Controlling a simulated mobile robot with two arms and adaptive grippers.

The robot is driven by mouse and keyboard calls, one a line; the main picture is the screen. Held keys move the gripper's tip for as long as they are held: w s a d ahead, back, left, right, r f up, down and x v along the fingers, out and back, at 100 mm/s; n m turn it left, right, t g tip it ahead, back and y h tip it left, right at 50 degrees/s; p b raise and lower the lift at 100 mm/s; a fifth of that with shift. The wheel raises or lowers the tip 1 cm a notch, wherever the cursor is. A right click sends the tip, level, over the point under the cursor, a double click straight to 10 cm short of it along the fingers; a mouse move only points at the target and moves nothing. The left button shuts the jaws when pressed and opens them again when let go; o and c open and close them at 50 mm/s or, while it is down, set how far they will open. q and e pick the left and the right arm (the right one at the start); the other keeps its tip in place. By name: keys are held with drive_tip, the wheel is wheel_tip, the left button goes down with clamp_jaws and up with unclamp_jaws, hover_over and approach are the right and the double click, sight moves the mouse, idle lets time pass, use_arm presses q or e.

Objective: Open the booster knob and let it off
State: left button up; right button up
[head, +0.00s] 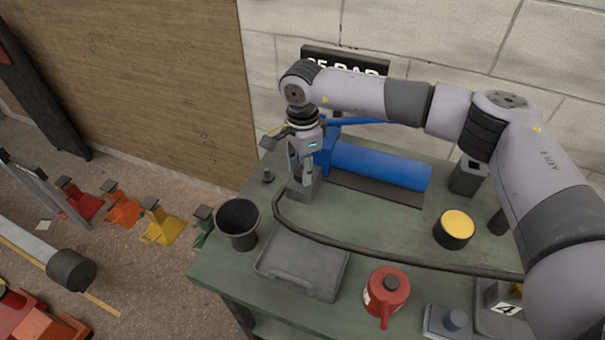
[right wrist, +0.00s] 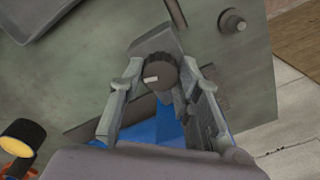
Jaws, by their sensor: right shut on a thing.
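The booster is a blue cylinder (head: 380,165) lying on a dark plate at the back of the green bench. A small grey block (head: 304,189) stands at its left end. My right gripper (head: 303,178) points down over this block. In the right wrist view a round dark knob (right wrist: 158,75) with a short white mark sits between the two fingers. The right gripper (right wrist: 160,82) is shut on the knob. The fingers hide part of it. My left gripper is not in view.
A black hose (head: 380,257) runs across the green bench. A dark cup (head: 238,222), grey tray (head: 300,262), red can (head: 386,292) and yellow-topped tin (head: 454,229) stand nearby. A partly covered sign (head: 345,62) is on the wall. Coloured jacks (head: 160,225) stand on the floor.

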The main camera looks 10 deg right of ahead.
drive_tip(key=shift+r+n, duration=0.1)
drive_tip(key=shift+n, duration=0.3)
drive_tip(key=o, duration=1.1)
drive_tip(key=shift+o, duration=0.2)
wheel_tip(320, 180, up, 12)
idle(0.4)
